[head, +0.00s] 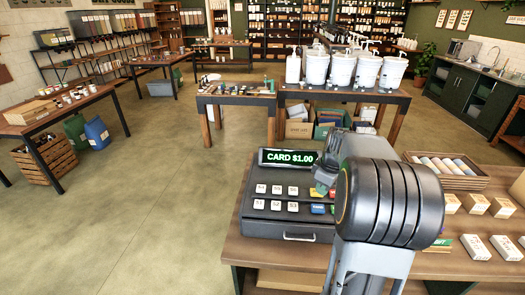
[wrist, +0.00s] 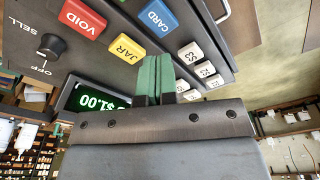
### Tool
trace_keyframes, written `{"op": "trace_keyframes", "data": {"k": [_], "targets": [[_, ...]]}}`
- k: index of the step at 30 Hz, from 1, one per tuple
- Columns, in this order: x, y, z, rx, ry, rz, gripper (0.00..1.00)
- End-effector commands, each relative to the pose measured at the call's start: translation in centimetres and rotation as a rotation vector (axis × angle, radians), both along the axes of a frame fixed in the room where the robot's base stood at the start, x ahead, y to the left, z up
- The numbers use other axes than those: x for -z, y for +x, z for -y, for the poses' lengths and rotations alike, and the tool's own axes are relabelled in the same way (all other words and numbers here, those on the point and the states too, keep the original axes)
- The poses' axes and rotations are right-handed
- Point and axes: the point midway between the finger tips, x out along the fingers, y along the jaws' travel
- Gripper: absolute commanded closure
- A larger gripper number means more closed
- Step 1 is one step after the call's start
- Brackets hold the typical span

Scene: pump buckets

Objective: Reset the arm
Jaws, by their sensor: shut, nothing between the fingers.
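My gripper (wrist: 154,78) is shut and empty, its green finger pads pressed together. In the wrist view it sits close over the keys of a dark cash register (head: 290,228), near the blue CARD key (wrist: 158,18), the yellow JAR key (wrist: 126,48) and several white price keys (wrist: 190,52). I cannot tell whether the fingertips touch the register. In the head view my dark arm hides most of the gripper and the register's right side. The register's display (head: 289,158) reads "CARD $1.00" in green. The red VOID key (wrist: 84,18) and a SELL/OFF knob (wrist: 51,46) show in the wrist view.
The register stands on a wooden counter (head: 250,250). A tray of rolls (head: 440,168) and small boxes (head: 489,246) lie to its right. Behind, white pump buckets (head: 341,70) stand on a table. Open floor (head: 150,190) lies to the left.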

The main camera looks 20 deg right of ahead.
Motion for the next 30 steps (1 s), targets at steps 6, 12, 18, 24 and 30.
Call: {"op": "trace_keyframes", "data": {"k": [6, 12, 18, 24, 30], "targets": [[0.0, 0.1, 0.1, 0.081, 0.005, -0.002, 1.00], [1.7, -1.7, -0.8, 0.421, 0.024, -0.048, 1.00], [0.1, -5.3, -7.6, 0.730, 0.011, 0.006, 1.00], [-1.5, -9.3, -14.4, 0.810, 0.033, 0.124, 1.00], [-2.7, -11.9, -18.5, 0.696, 0.063, 0.225, 1.00]]}}
